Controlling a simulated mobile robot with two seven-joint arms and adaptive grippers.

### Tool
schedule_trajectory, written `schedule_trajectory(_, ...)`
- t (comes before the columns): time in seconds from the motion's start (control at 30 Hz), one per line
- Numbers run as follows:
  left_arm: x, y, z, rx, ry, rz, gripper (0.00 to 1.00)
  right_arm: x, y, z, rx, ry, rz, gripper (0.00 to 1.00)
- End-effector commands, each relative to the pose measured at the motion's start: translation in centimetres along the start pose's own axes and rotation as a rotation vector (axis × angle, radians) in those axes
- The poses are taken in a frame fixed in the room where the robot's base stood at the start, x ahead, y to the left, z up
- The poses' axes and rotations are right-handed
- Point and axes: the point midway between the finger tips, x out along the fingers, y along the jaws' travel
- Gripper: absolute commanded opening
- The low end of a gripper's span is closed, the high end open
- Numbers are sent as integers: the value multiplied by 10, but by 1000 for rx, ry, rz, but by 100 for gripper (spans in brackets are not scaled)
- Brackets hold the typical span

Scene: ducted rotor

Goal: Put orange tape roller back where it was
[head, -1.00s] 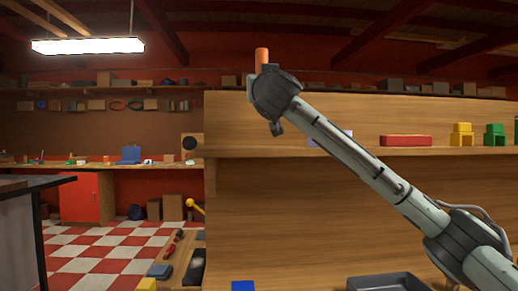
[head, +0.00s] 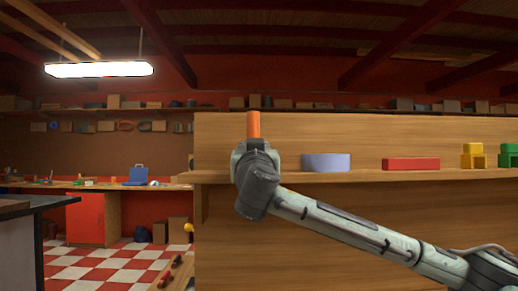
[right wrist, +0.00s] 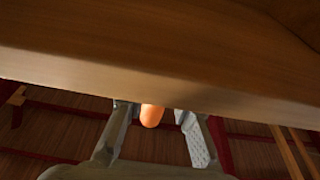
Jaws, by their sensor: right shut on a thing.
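The orange tape roller (head: 253,124) shows in the head view as an upright orange cylinder rising above my right gripper (head: 254,148). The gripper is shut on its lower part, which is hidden. It is held at the left end of the wooden shelf (head: 400,174), against the shelf's back panel in the picture; I cannot tell the gap. In the right wrist view, the rounded orange end (right wrist: 151,116) shows between the fingers (right wrist: 156,118), close under a wooden board edge (right wrist: 150,85). My left gripper is not in view.
The shelf between the gripper and the lavender piece looks clear. A dark-topped counter (head: 25,210) stands left.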

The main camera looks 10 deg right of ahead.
Motion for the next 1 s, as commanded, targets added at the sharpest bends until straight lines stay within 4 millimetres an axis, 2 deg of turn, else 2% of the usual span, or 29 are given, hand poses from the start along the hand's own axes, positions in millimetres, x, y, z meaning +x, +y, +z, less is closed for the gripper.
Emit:
schedule_trajectory(0.33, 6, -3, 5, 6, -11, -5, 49, -2, -1, 1, 1, 3, -1, 0)
schedule_trajectory(0.83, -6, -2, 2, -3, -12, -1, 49, -3, -2, 3, 1, 3, -2, 0)
schedule_trajectory(0.87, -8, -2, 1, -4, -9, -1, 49, -2, -2, 4, 1, 2, -2, 27)
schedule_trajectory(1.0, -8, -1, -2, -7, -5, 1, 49, -2, -2, 4, 0, 1, -2, 44)
